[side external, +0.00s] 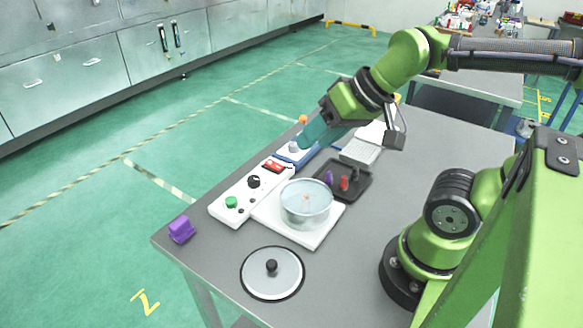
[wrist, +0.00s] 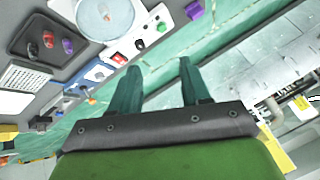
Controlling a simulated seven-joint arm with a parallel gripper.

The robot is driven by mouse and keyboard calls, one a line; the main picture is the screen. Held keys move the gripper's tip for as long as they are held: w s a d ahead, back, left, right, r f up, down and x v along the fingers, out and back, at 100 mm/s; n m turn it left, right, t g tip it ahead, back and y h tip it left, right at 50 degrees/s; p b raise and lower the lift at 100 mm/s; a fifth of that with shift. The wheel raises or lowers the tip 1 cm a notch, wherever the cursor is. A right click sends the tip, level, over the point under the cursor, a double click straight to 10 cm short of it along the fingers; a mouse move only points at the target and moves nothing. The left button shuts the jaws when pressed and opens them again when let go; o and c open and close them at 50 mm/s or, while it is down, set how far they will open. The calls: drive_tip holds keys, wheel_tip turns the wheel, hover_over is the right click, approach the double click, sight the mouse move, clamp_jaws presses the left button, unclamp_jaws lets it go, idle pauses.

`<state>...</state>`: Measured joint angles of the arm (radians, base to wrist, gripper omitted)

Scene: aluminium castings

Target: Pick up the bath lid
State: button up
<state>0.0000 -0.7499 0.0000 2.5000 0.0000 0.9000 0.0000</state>
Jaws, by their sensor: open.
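The bath lid (side external: 272,273) is a round, glassy disc with a dark rim and a black knob. It lies flat on the grey table near the front edge in the side view. The glass bath (side external: 306,205) stands open on a white base behind it, and it also shows at the top of the wrist view (wrist: 104,16). My gripper (side external: 307,136) is well behind the lid, above the far end of the white control panel. In the wrist view its two green fingers (wrist: 160,78) are apart with nothing between them. The lid is not visible in the wrist view.
A white panel with knobs (side external: 252,191) runs left of the bath. A dark tray with coloured pieces (side external: 350,186) stands behind the bath, near a blue-and-white device (side external: 298,152). A purple block (side external: 181,229) sits at the table's left corner. Table space right of the lid is clear.

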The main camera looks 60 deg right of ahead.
idle(0.3)
drive_tip(key=o, duration=1)
drive_tip(key=m+g+h, duration=0.2)
drive_tip(key=m+g, duration=0.5)
drive_tip(key=m, duration=2.8)
hover_over(272, 263)
wheel_tip(272, 263, down, 18)
drive_tip(key=shift+s+d+f, duration=0.1)
drive_tip(key=shift+d+f, duration=0.05)
drive_tip(key=shift+f, duration=2.75)
